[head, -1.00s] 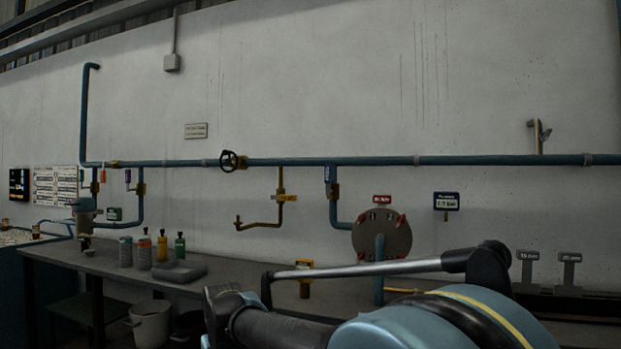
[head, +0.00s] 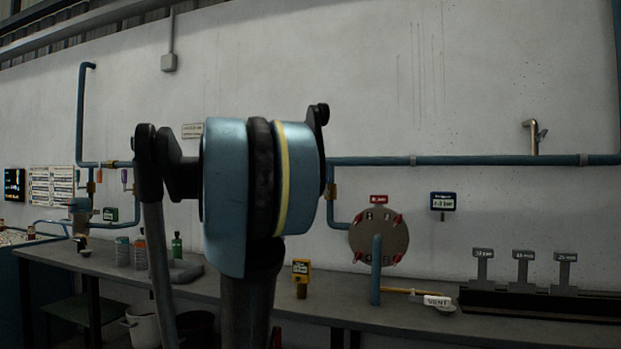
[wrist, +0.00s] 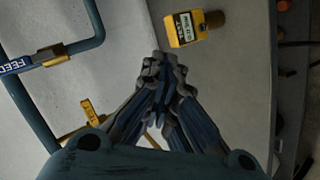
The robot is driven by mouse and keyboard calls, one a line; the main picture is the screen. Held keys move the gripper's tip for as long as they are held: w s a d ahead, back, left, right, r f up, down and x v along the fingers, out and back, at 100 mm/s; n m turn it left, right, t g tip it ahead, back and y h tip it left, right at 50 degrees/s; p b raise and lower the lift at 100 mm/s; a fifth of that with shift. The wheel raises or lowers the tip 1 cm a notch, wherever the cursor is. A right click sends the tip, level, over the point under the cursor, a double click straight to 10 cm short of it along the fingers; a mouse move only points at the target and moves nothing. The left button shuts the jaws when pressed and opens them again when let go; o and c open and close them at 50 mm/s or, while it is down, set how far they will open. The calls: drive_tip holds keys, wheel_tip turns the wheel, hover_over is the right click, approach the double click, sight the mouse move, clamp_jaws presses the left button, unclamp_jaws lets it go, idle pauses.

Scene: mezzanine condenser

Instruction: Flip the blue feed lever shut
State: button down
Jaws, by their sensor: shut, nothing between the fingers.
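The blue feed lever (wrist: 16,65), with white "FEED" lettering, lies at the left edge of the wrist view, beside a brass valve body (wrist: 53,55) on a blue pipe. In the head view, the brass valve (head: 332,190) on the down pipe shows just right of my arm; I cannot make out its lever clearly there. My gripper (wrist: 160,70) is shut and empty in the wrist view, to the right of the feed valve and apart from it. My arm hides the gripper in the head view.
In the head view, a round flanged plate (head: 379,236), a "VENT" lever (head: 438,302) and a bench (head: 400,315) stand right. Bottles (head: 140,252) stand left.

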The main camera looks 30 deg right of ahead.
drive_tip(key=w+d+r+n+t+h, duration=0.1)
drive_tip(key=w+d+r+n+h, duration=0.1)
drive_tip(key=w+d+r, duration=0.5)
drive_tip(key=w+d+r+n+t+h, duration=0.1)
drive_tip(key=w+d+r, duration=0.5)
drive_tip(key=r, duration=0.8)
drive_tip(key=w+n+h, duration=0.1)
drive_tip(key=w+h, duration=0.1)
drive_tip(key=w, duration=0.1)
drive_tip(key=shift+d+r+t+h, duration=0.2)
drive_tip(key=shift+d+t+h, duration=0.2)
drive_tip(key=w+d, duration=0.1)
drive_tip(key=d, duration=1)
drive_tip(key=shift+w+d, duration=0.2)
drive_tip(key=shift+d, duration=0.1)
drive_tip(key=shift+s+d+r, duration=0.1)
drive_tip(key=shift+s+d, duration=0.05)
drive_tip(key=shift+s, duration=0.05)
